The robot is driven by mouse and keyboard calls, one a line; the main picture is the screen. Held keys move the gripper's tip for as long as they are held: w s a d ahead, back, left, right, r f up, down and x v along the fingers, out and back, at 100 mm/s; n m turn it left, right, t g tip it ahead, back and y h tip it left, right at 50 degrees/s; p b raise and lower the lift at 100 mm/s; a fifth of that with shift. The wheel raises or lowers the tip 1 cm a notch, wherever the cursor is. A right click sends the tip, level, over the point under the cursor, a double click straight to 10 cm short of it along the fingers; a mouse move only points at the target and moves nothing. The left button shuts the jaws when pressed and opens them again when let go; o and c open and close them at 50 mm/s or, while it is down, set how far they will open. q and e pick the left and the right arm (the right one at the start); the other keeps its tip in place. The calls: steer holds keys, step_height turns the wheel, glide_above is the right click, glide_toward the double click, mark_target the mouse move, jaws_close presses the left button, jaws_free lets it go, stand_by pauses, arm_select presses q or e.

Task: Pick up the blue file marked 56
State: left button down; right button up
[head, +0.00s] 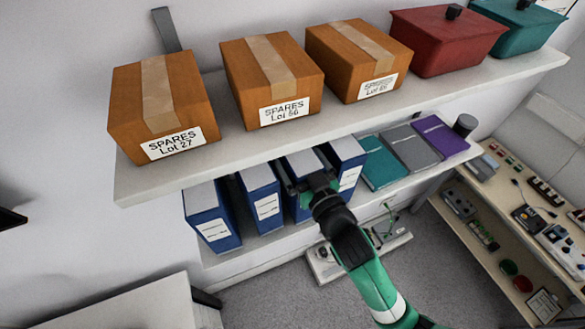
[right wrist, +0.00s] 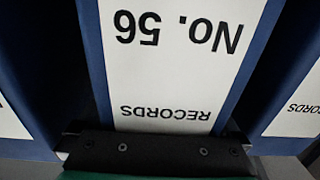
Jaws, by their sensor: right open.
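The blue file marked 56 (right wrist: 175,55) fills the middle of the right wrist view, its white label upside down and reading "RECORDS No. 56". In the head view it appears to be the third blue file from the left (head: 303,163) on the lower shelf, its spine partly hidden by my gripper. My right gripper (head: 312,186) is at the front of this file. In the right wrist view the gripper (right wrist: 155,132) is open, with a finger near each side of the spine; contact cannot be told. My left gripper is not in view.
Other blue files stand close on both sides, left (head: 258,196) and right (head: 348,165). Teal, grey and purple binders (head: 440,136) lie to the right. The upper shelf (head: 240,150) overhangs the files and holds orange boxes (head: 165,100) and lidded bins (head: 445,40).

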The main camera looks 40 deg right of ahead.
jaws_close()
stand_by(0.5)
steer(key=shift+r, duration=0.1)
